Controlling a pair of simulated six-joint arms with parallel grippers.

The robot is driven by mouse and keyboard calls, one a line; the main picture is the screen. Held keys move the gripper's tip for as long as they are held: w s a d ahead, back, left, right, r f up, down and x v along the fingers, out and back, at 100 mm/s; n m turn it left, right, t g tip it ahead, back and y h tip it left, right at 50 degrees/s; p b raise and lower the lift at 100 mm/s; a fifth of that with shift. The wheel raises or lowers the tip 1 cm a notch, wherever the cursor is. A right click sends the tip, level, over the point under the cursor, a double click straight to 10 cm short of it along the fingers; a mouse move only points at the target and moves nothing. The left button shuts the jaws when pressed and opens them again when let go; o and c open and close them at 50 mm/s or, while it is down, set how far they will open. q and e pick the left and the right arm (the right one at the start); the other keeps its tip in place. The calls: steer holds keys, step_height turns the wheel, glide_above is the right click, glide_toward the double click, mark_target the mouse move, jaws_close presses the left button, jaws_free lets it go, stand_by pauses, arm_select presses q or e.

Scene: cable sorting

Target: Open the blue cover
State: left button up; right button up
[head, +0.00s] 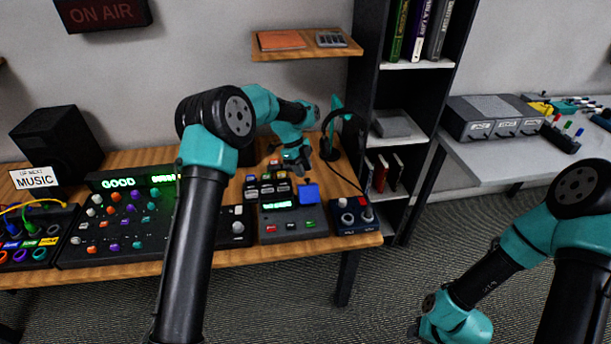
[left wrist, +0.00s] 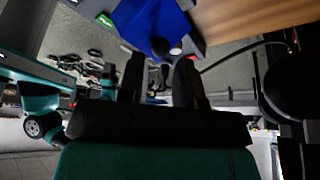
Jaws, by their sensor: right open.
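The blue cover (head: 309,193) sits on the right part of a grey device with a green display (head: 283,205) on the wooden desk. In the left wrist view the blue cover (left wrist: 152,22) lies beyond my fingertips, with a small dark round part beside it. My left gripper (head: 302,168) is just above and behind the cover, pointing down. In the left wrist view its two fingers (left wrist: 160,62) are apart with nothing seen held between them. Whether a fingertip touches the cover is unclear. My right gripper (head: 413,331) barely shows at the bottom, away from the desk.
A small dark box with knobs (head: 353,216) is right of the device. A mixer (head: 125,222) is left. A headphone stand (head: 334,140) stands close behind, with its cable on the desk. A black bookshelf (head: 398,135) borders the desk's right end.

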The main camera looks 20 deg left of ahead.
mark_target(308, 189)
arm_select(q)
steer(key=shift+x, duration=1.45)
jaws_close()
